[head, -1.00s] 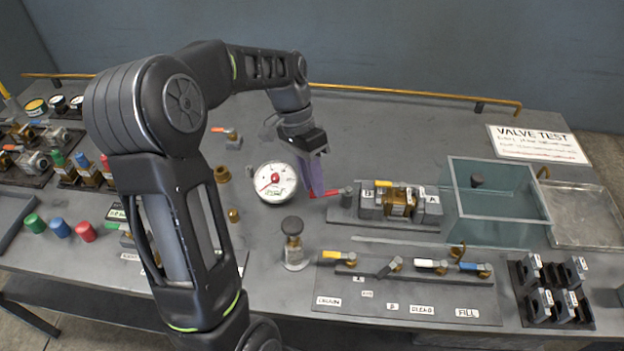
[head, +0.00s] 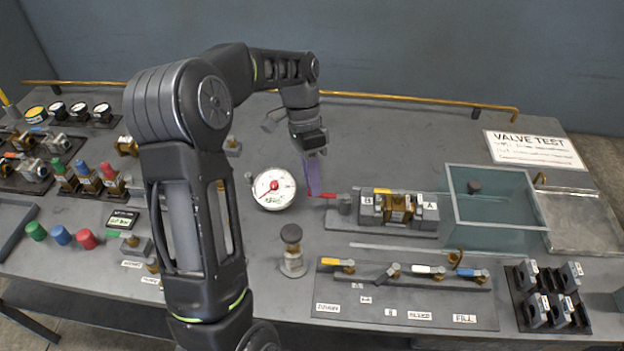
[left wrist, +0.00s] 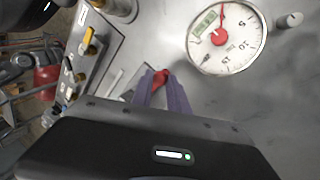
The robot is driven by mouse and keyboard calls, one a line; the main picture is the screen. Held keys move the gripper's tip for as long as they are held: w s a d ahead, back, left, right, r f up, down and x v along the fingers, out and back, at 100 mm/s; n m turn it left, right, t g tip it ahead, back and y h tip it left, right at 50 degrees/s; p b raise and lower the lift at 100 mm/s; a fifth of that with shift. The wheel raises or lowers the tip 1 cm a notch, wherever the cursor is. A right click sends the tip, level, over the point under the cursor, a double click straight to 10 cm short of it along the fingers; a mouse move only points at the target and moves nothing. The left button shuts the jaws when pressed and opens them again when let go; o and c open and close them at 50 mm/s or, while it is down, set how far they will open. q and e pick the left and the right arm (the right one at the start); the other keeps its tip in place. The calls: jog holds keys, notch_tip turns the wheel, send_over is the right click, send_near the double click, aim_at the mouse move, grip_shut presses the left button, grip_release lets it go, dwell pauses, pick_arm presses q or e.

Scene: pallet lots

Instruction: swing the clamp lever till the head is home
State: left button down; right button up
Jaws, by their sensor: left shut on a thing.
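The clamp lever has a red handle (head: 328,195) pointing left from the grey clamp post (head: 344,203). The clamp holds a brass valve (head: 397,207) between grey blocks lettered B and A on a grey base. My left gripper (head: 314,191) reaches down with its purple fingers at the lever's red end and is shut on it. In the left wrist view the red handle (left wrist: 160,78) sits between the purple fingertips. The fingers hide part of the lever there. Whether the clamp head touches the valve is too small to tell. My right gripper is not in view.
A white dial gauge (head: 273,189) stands just left of my left gripper. A dark-knobbed post (head: 292,250) is in front. A panel with several small levers (head: 410,300) lies nearer the front edge. A glass-walled tank (head: 497,235) stands right of the clamp.

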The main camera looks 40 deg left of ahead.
pick_arm(q)
jog(key=c, duration=1.3)
grip_release()
jog(key=shift+f, duration=0.1)
jog(key=shift+w+a+r, duration=0.1)
jog(key=shift+r, duration=0.2)
jog(key=p+v, duration=0.7)
jog(key=shift+r, duration=0.15)
